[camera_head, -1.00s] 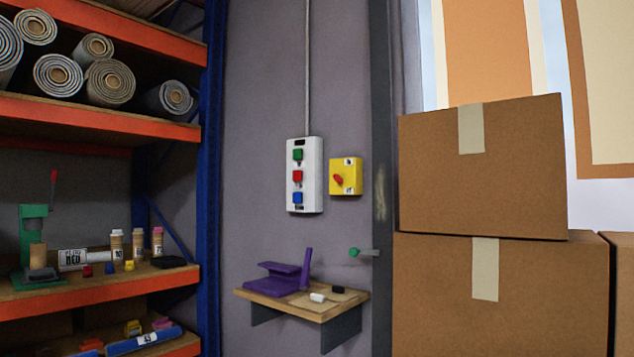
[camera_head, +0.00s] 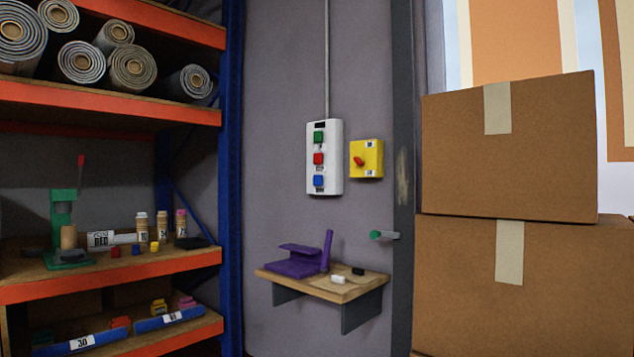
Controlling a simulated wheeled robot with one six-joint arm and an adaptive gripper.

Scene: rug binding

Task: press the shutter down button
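A white control box (camera_head: 325,157) hangs on the grey wall, with a conduit running up from it. It carries a green button (camera_head: 319,137) at the top, a red button (camera_head: 318,158) in the middle and a blue button (camera_head: 319,181) at the bottom. Small labels sit by the buttons but are too small to read, so I cannot tell from them which is shutter down. My gripper is not in view.
A yellow box with a red rotary switch (camera_head: 366,159) is right of the control box. Below is a small wooden shelf (camera_head: 345,291) with a purple holder (camera_head: 297,262). A green-tipped lever (camera_head: 384,235) sticks out nearby. Stacked cartons (camera_head: 510,150) stand right, racking (camera_head: 110,275) left.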

